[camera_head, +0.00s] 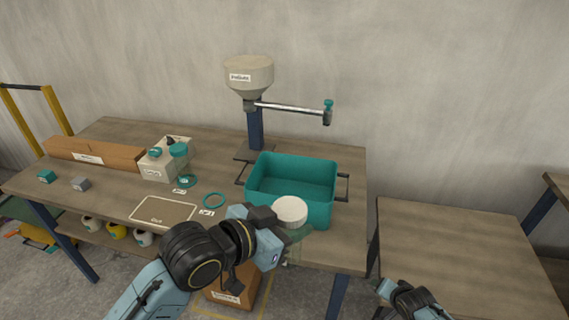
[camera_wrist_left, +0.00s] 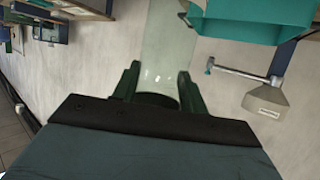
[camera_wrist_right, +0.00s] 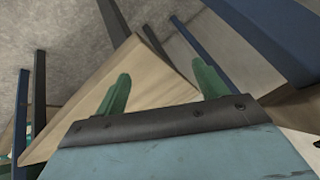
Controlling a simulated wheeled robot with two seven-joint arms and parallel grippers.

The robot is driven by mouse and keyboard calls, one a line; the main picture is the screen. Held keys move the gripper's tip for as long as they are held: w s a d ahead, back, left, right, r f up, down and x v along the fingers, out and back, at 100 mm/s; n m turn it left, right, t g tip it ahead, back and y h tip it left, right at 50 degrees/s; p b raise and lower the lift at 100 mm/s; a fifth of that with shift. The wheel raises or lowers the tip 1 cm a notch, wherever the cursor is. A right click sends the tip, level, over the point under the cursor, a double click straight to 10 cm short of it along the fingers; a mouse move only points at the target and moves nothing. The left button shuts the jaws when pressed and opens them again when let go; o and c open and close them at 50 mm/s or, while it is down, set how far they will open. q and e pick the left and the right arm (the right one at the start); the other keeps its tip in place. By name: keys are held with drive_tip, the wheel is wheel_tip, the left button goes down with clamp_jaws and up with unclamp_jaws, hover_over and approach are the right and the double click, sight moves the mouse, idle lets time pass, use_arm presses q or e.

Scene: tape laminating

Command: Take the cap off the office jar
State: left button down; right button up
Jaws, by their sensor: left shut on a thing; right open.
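A jar with a round white cap (camera_head: 290,209) is held up in front of the teal bin in the head view. Its clear, pale body (camera_wrist_left: 168,45) runs up from between the fingers in the left wrist view. My left gripper (camera_head: 290,240) is shut on the jar's body, below the cap. The cap sits on top of the jar; the jar's lower part is hard to make out. My right gripper (camera_wrist_right: 162,88) is open and empty, low at the right and away from the jar; part of it shows in the head view (camera_head: 385,288).
A grey organizer (camera_head: 155,172), a long brown box (camera_head: 95,153) and teal rings (camera_head: 214,200) lie to the left. A bare lower table (camera_head: 450,250) stands right, beyond a gap.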

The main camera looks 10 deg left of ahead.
drive_tip(key=w+a+r+m+t, duration=0.2)
drive_tip(key=w+a+r+m, duration=0.15)
drive_tip(key=w+r, duration=1.15)
drive_tip(key=a+r+y, duration=0.2)
drive_tip(key=a+r, duration=0.6)
drive_tip(key=r, duration=0.3)
drive_tip(key=s+a+r+g+y, duration=0.1)
drive_tip(key=s+a+r+g, duration=0.2)
drive_tip(key=a+r, duration=0.6)
wheel_tip(320, 180, up, 14)
drive_tip(key=r+n+g+h, duration=0.1)
drive_tip(key=n+g+h, duration=0.3)
drive_tip(key=g, duration=0.2)
hover_over(285, 207)
drive_tip(key=shift+f, duration=0.25)
drive_tip(key=shift+s+f, duration=0.1)
drive_tip(key=shift+f, duration=0.1)
wheel_tip(285, 207, down, 8)
drive_tip(key=shift+r, duration=0.25)
